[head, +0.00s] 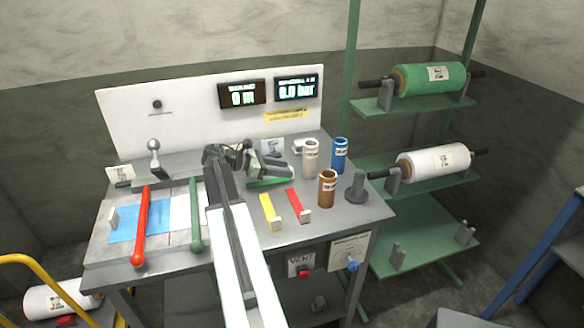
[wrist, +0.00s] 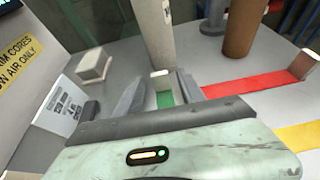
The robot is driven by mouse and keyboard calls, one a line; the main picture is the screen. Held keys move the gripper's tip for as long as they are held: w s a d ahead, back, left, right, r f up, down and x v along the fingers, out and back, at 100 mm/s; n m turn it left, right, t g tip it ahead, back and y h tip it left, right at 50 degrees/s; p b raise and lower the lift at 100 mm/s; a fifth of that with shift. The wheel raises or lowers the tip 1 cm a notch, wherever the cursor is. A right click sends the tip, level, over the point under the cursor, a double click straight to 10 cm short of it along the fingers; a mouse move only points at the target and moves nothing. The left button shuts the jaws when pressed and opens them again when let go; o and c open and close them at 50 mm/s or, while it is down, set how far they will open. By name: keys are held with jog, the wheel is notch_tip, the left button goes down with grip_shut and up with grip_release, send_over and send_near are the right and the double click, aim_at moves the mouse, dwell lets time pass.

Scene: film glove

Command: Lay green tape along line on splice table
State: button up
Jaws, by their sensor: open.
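The green tape (head: 268,183) lies on the grey splice table (head: 245,241), partly hidden under my gripper (head: 280,170). In the wrist view a short piece of the green tape (wrist: 165,99) and a pale block at its end show between the fingers of my gripper (wrist: 161,95). The jaws are open around it; I cannot tell whether they touch it. On the table's left, blue film (head: 123,222) and white film (head: 181,212) lie side by side, with a thin red line (head: 171,208) near their meeting edge. A red bar (head: 142,222) and a green bar (head: 195,215) lie across the films.
Yellow tape (head: 268,210) and red tape (head: 296,204) lie in front of my gripper. A pale cylinder (head: 310,157), a blue one (head: 339,154) and a brown one (head: 327,188) stand close to its right. A lever (head: 154,158) stands at the back left.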

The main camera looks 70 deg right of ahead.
jog(key=p+v, duration=0.2)
jog(key=v, duration=0.5)
jog(key=shift+w+a+r, duration=0.1)
jog(key=shift+w+r, duration=0.1)
jog(key=shift+r, duration=0.1)
jog(key=shift+w+a, duration=0.3)
